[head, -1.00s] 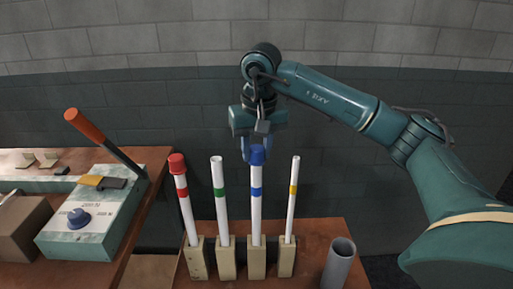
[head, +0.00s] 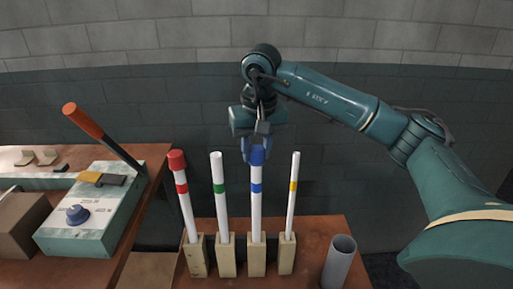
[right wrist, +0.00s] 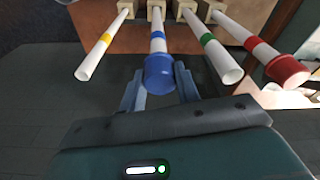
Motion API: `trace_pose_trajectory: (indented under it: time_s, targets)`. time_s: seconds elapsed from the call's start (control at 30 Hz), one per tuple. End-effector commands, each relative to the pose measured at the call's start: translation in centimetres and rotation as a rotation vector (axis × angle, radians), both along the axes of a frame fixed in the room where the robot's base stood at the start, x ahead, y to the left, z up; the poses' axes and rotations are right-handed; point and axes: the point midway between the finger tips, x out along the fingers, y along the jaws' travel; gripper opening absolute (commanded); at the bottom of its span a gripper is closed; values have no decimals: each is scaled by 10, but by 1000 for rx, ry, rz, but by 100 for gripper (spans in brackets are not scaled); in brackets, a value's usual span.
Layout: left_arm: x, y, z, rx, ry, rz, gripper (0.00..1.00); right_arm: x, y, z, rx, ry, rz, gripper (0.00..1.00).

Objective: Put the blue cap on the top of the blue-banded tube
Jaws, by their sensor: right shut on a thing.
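The blue-banded tube (head: 256,212) stands upright in a wooden block, and a blue band circles its upper part. The blue cap (head: 258,157) is on the top of this tube; in the right wrist view the cap (right wrist: 159,76) covers the tube's end. My right gripper (head: 257,153) is above the tube, pointing down, with its blue fingers on both sides of the cap and shut on it. In the right wrist view the fingers (right wrist: 159,88) flank the cap. How far down the cap sits is hidden. My left gripper is not in view.
A red-capped tube (head: 186,205) and an open green-banded tube (head: 219,208) stand to the left, and an open yellow-banded tube (head: 293,200) close to the right. A grey cylinder (head: 338,265) stands at the front right. A lever device (head: 95,212) is on the left bench.

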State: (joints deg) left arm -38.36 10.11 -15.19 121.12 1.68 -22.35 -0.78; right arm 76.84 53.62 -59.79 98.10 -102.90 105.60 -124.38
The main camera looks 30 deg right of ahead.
Motion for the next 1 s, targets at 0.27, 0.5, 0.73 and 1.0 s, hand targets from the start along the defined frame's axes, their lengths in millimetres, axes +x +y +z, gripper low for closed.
trace_pose_trajectory:
  time_s: [0.27,0.5,0.73,1.0]
  targets:
    - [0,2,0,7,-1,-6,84,0,0,0,0,0,0,33]
    - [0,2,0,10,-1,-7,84,0,0,0,0,0,0,52]
    - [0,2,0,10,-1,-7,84,0,0,0,0,0,0,58]
    - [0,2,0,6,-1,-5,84,0,0,0,0,0,0,80]
